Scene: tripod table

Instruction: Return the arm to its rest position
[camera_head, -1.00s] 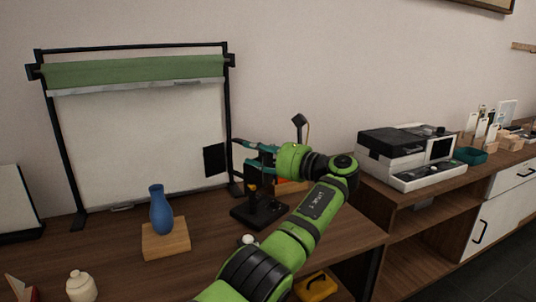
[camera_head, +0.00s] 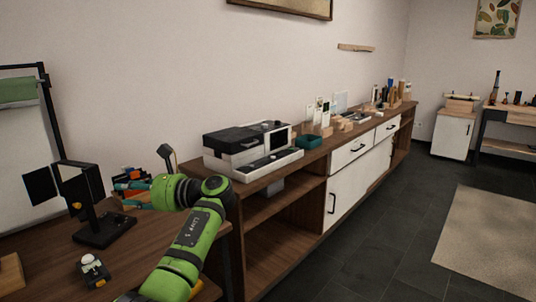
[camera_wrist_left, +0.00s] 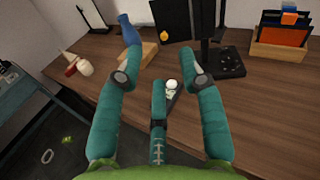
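My left arm is green and comes up from the bottom of the head view. In the left wrist view the left gripper (camera_wrist_left: 158,58) is open above the wooden table (camera_wrist_left: 255,100). A small device with a white ball (camera_wrist_left: 172,86) lies on the table below the fingers. It also shows in the head view (camera_head: 93,270). My right gripper is in neither view.
A blue vase (camera_wrist_left: 128,30) and a wooden block (camera_wrist_left: 148,53) show beyond the fingers. An orange-and-black file holder (camera_wrist_left: 283,38) stands at the far right there. In the head view, a black-and-white machine (camera_head: 250,150) sits on the sideboard right of my arm. Open floor (camera_head: 400,230) lies right.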

